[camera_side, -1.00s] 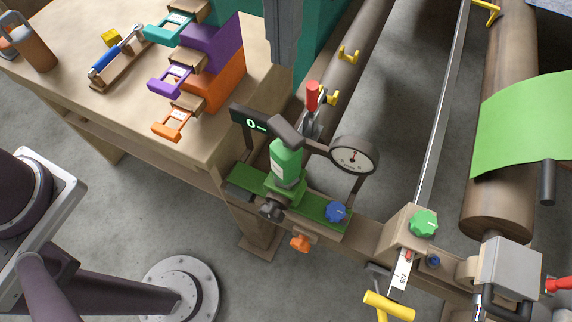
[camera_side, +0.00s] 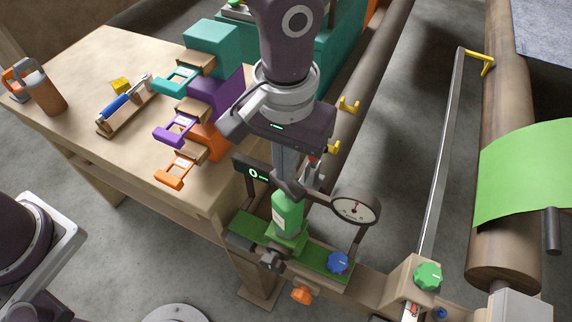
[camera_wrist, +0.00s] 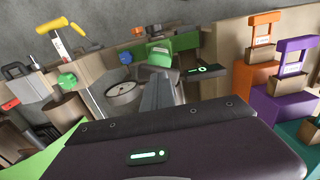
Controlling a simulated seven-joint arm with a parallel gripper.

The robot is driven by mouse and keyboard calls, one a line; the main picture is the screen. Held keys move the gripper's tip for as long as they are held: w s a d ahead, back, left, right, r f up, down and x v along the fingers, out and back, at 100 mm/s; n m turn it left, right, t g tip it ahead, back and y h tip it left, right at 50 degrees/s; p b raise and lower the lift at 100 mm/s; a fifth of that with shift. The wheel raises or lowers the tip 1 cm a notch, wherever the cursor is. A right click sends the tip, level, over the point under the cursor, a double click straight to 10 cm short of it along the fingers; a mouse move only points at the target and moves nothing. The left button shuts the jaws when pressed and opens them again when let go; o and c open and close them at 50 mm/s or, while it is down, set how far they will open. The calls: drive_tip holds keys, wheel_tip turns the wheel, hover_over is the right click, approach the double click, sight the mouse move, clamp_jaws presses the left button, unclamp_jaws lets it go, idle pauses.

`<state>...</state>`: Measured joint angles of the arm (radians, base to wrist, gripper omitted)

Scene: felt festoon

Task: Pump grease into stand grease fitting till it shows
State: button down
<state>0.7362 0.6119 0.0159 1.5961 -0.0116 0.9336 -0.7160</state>
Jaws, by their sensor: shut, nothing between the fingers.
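A green bottle-shaped pump (camera_side: 287,213) with a dark block head (camera_side: 288,187) stands upright on a green base plate (camera_side: 250,226) of the stand. My gripper (camera_side: 286,178) is shut and empty, pointing down directly over the head; I cannot tell whether the fingertips touch it. In the wrist view my gripper (camera_wrist: 160,78) reaches toward the green pump (camera_wrist: 160,50). A round gauge (camera_side: 355,208) is right of the pump, and a dark display (camera_side: 252,171) with a green "0" is left of it. I cannot make out the grease fitting or any grease.
A blue knob (camera_side: 337,263) and an orange knob (camera_side: 302,295) are on the stand. A green knob (camera_side: 428,275) is further right. The wooden table (camera_side: 75,70) at left holds a blue-handled tool (camera_side: 115,106) and colored holders with orange, purple and teal handles.

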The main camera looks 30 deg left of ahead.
drive_tip(key=shift+f, duration=0.45)
drive_tip(key=shift+a+f, duration=0.1)
drive_tip(key=shift+f, duration=1.25)
wheel_tip(320, 180, up, 14)
drive_tip(key=shift+r, duration=0.25)
idle(1.1)
drive_tip(key=shift+w+d+r, duration=0.1)
drive_tip(key=shift+d+r, duration=0.05)
drive_tip(key=shift+r, duration=0.45)
drive_tip(key=shift+d+r, duration=0.1)
drive_tip(key=shift+r, duration=0.45)
